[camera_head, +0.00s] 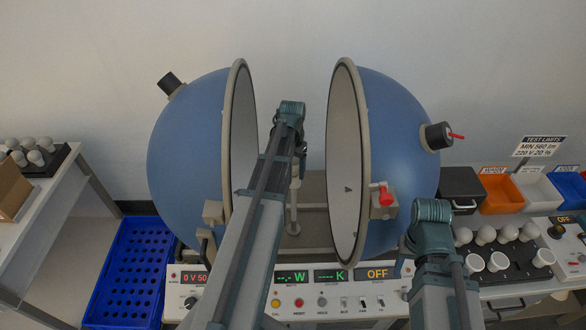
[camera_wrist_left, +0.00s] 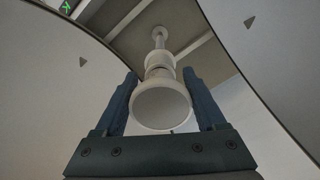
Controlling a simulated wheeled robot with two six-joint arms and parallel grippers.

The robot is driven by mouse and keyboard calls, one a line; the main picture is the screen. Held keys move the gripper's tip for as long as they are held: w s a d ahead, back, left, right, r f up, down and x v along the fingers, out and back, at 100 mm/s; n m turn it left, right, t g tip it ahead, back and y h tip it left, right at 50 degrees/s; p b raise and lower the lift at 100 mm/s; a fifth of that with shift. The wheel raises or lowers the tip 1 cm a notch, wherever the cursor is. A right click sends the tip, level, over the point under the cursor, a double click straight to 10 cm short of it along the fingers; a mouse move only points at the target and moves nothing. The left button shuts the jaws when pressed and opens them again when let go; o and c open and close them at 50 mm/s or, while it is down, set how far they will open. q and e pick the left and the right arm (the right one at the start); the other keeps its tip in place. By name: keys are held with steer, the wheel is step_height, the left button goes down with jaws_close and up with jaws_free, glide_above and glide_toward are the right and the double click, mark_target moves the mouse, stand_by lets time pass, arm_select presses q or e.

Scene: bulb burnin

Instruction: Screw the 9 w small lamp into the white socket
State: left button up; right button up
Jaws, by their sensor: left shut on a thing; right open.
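My left gripper (camera_wrist_left: 160,95) is shut on a white lamp (camera_wrist_left: 160,108), whose round end faces the wrist camera. In the left wrist view, the lamp's far end is in line with the white socket (camera_wrist_left: 159,59) on its post (camera_wrist_left: 160,36); I cannot tell whether its thread is engaged. In the head view my left gripper (camera_head: 297,165) hangs between the two sphere halves, above the post (camera_head: 293,215), and my arm hides most of the lamp and socket. My right gripper (camera_head: 431,240) is open at the lower right; its fingers are mostly hidden by my arm.
The blue sphere halves (camera_head: 190,150) and (camera_head: 390,130) stand open either side of my left arm. An instrument panel (camera_head: 330,300) runs in front. Lamps stand in a dark tray (camera_head: 515,262) at right, near orange, white and blue bins (camera_head: 502,195). A blue crate (camera_head: 130,270) is at left.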

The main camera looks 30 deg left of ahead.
arm_select(q)
steer(key=o, duration=1.2)
steer(key=shift+s+a, duration=0.1)
steer(key=shift+s, duration=0.05)
steer(key=shift+o, duration=0.2)
steer(key=n, duration=0.5)
steer(key=shift+w+d, duration=0.2)
steer(key=shift+d, duration=0.05)
steer(key=n, duration=0.6)
steer(key=shift+w+d+n, duration=0.15)
steer(key=shift+w+n, duration=0.05)
steer(key=shift+n, duration=0.2)
steer(key=n, duration=0.5)
steer(key=shift+w+d, duration=0.15)
steer(key=shift+w, duration=0.05)
steer(key=n, duration=0.6)
steer(key=shift+w+d, duration=0.15)
